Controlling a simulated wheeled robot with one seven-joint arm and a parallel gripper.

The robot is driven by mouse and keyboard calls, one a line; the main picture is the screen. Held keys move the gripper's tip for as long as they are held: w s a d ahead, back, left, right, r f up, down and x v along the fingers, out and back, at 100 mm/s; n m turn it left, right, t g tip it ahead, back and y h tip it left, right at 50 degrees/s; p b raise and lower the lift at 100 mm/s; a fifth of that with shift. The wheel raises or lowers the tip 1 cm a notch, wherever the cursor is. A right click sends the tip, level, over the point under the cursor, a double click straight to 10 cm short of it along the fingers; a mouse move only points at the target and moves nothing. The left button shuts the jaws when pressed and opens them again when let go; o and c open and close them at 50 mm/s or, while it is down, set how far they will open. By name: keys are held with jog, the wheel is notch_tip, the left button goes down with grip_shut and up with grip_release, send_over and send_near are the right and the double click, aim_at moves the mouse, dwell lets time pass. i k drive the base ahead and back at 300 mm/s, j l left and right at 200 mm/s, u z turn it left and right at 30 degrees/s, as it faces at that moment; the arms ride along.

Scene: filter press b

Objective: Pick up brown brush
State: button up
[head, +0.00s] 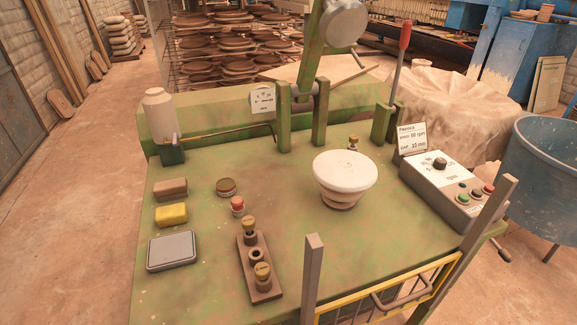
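A small brown block (171,189), which looks like the brown brush, lies on the left part of the green machine table (285,205). It lies just behind a yellow sponge-like block (171,215). Bristles cannot be made out at this size. Nothing touches or covers it. My gripper is not in view.
A grey tin (172,251) lies in front of the yellow block. A small round tin (226,187), a red-topped piece (238,206) and a brown holder with knobs (261,270) stand to the right. A white-topped bowl (344,177) and control box (447,188) are farther right.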

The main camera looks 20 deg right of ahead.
aim_at(165, 190)
jog(key=i+j+u, duration=0.1)
jog(key=i+u, duration=0.85)
jog(key=u, duration=0.15)
